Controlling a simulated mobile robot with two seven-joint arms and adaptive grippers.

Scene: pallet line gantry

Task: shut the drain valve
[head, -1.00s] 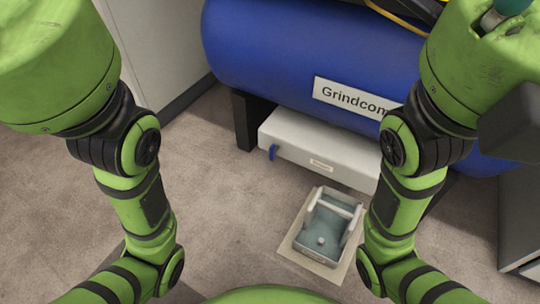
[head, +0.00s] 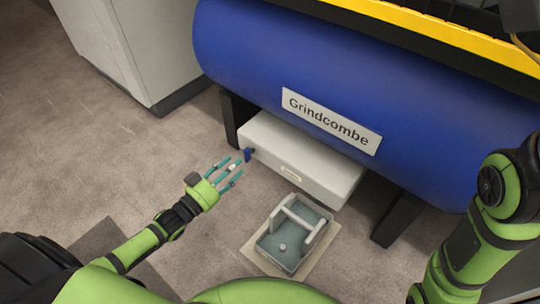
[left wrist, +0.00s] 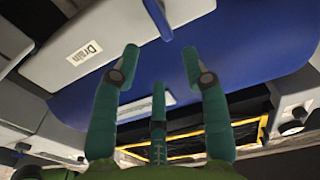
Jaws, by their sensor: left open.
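The drain valve's blue handle (head: 248,155) is at the left end of a white box (head: 300,160) under the blue tank. In the left wrist view the blue handle (left wrist: 157,20) comes in from the top edge, beside the box face with its "Drain" label (left wrist: 85,53). My left gripper (head: 230,170) is open and empty, its teal fingers pointing at the handle from the lower left. In the left wrist view the handle lies just beyond the gap between the fingertips (left wrist: 160,62), apart from them. My right gripper is out of view.
The blue tank (head: 240,60), labelled "Grindcombe", stands on black legs above the box. A grey tray with a bar (head: 284,247) sits on a beige mat on the floor in front. A grey cabinet (head: 120,45) stands back left. Floor left of the valve is clear.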

